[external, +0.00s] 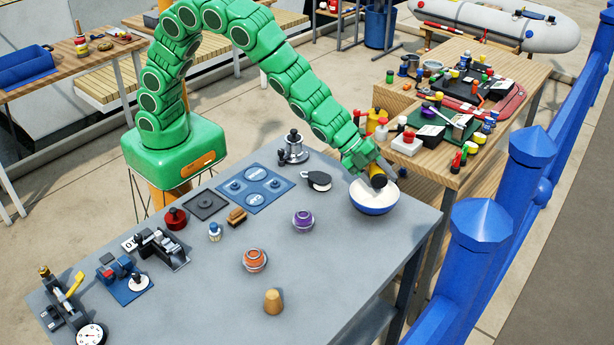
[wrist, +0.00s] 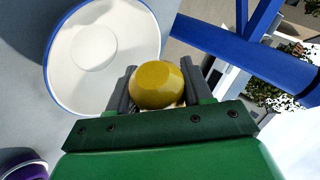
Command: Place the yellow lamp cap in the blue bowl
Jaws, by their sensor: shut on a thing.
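The yellow lamp cap (external: 378,181) is held in my gripper (external: 371,170) at the right end of the grey table. In the wrist view the cap (wrist: 158,85) sits between the two dark fingers of my gripper (wrist: 158,93), which are shut on it. The blue bowl (external: 374,208) is blue outside and white inside. In the external view the cap overlaps the bowl's far rim. In the wrist view the bowl (wrist: 75,62) lies to the upper left of the cap and looks empty. The exact height of the cap above the bowl is hard to tell.
A black round item (external: 318,181) lies left of the bowl. A purple-topped jar (external: 303,219), an orange one (external: 254,260) and a tan cork (external: 272,301) stand on the table (external: 345,262). A blue railing (external: 480,240) runs to the right.

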